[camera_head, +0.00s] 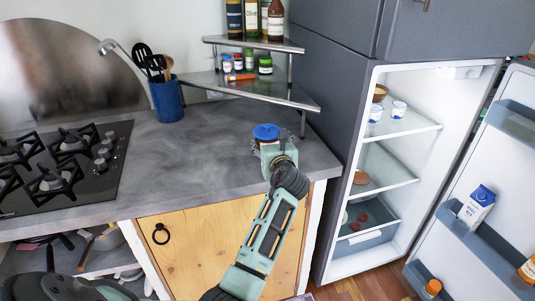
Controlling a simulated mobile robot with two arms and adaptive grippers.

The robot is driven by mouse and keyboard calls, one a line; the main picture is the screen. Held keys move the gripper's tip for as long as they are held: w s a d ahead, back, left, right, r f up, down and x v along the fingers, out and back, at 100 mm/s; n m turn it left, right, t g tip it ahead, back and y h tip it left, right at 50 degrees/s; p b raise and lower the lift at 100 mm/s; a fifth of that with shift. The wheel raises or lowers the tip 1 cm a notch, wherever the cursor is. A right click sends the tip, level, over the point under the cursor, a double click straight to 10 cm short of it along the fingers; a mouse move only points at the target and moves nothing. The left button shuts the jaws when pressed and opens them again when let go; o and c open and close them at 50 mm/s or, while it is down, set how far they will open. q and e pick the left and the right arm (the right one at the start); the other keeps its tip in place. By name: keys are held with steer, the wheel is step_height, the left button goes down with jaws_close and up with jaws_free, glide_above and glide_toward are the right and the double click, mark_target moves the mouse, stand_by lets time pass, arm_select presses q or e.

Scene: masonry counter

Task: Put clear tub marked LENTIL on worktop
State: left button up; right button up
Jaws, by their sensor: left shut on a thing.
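A tub with a blue lid (266,131) is at the right end of the grey worktop (215,160), in front of the corner shelf. My left gripper (272,147) is at the tub's near side and shut on it. The gripper hides most of the tub's body, so no LENTIL mark can be read. The tub looks upright. I cannot tell whether its base touches the worktop or is slightly above it. My right gripper is not in view.
A two-tier corner shelf (265,92) with bottles and small jars stands behind the tub. A blue utensil pot (167,100) and a black hob (68,165) are to the left. The open fridge (352,250) is to the right. The middle of the worktop is clear.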

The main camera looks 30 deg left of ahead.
arm_select(q)
steer(key=shift+s+a+f, duration=0.15)
steer(key=shift+a+f, duration=0.05)
steer(key=shift+a, duration=0.05)
steer(key=shift+f, duration=1.85)
steer(key=shift+f, duration=0.2)
steer(key=o, duration=1.4)
steer(key=shift+f, duration=0.15)
steer(key=shift+o, duration=0.2)
steer(key=shift+r, duration=0.25)
steer(key=v, duration=1.2)
